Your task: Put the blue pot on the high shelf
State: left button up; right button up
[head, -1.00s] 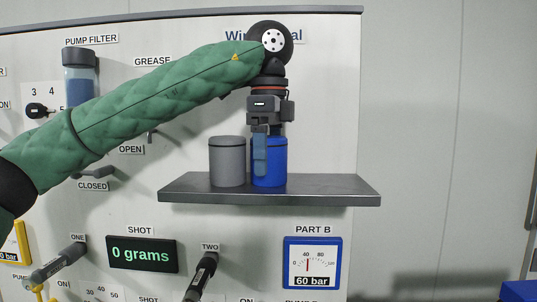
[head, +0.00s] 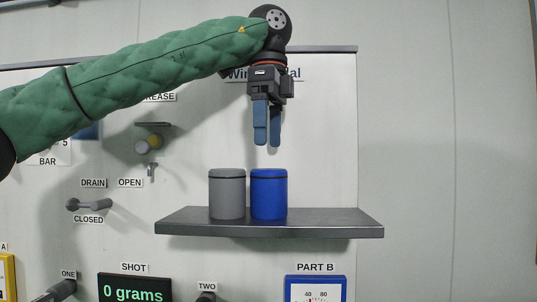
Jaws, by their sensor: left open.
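The blue pot (head: 269,196) stands upright on the grey shelf (head: 320,224), right beside a grey pot (head: 227,196). Both have dark bands near their tops. My left gripper (head: 267,142) points straight down, open and empty, a short way above the blue pot and apart from it. Its two blue fingers show side by side. My left arm, in a green quilted sleeve, comes in from the left. My right gripper is not in the head view.
The shelf is fixed to a white panel and is clear to the right of the blue pot. Below are a shot display (head: 134,288) reading 0 grams and a blue-framed PART B gauge (head: 315,290). A drain handle (head: 88,204) juts out at the left.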

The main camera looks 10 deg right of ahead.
pick_arm(q)
jog(key=shift+r, duration=0.95)
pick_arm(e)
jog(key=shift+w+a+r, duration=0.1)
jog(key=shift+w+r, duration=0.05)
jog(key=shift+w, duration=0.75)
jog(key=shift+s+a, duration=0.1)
